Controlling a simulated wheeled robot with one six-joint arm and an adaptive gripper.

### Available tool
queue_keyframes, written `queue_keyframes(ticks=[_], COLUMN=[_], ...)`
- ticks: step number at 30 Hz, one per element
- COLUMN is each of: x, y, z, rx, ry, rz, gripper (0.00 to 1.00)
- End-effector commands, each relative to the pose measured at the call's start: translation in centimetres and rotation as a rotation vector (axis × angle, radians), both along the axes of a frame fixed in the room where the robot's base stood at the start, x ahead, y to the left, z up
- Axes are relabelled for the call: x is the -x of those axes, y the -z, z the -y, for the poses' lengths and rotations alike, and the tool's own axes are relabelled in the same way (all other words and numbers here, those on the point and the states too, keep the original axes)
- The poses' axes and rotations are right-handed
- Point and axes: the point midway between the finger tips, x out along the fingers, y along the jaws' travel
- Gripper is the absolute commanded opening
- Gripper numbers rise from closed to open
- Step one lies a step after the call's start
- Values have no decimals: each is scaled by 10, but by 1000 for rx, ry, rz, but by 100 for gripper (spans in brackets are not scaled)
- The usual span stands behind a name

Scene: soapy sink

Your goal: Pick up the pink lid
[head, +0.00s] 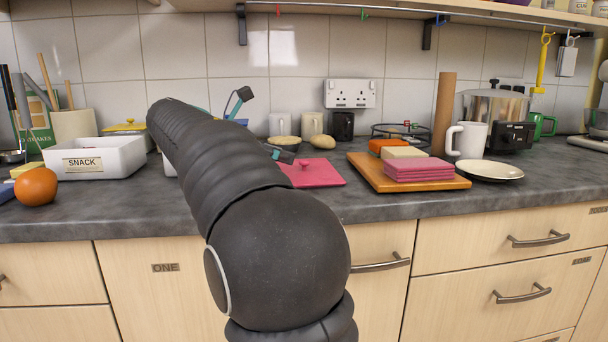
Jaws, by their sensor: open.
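The pink lid (320,176) is a flat, square piece with a small round knob on top. It lies on the grey counter in the middle of the head view, just right of my arm. Its left edge is partly hidden by the arm and a finger. My gripper (265,125) is mostly hidden behind my own arm. One dark and teal finger shows above, the other lower, near the lid's back left corner. The jaws are open with nothing seen between them. I cannot tell whether the lower finger touches the lid.
A wooden board (362,178) with pink cloths (420,170), a beige block and an orange block lies to the right. A SNACK box (110,157) and an orange (36,187) are left.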

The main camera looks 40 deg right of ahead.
Motion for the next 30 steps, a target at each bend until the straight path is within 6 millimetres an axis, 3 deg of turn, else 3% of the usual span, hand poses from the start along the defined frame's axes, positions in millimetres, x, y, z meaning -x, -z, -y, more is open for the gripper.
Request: queue_keyframes(ticks=[15,24,30], x=[2,3,3], y=[20,21,21], z=[50,53,53], rx=[0,0,0], ry=[3,1,1], rz=[-1,0,0], gripper=[53,53,3])
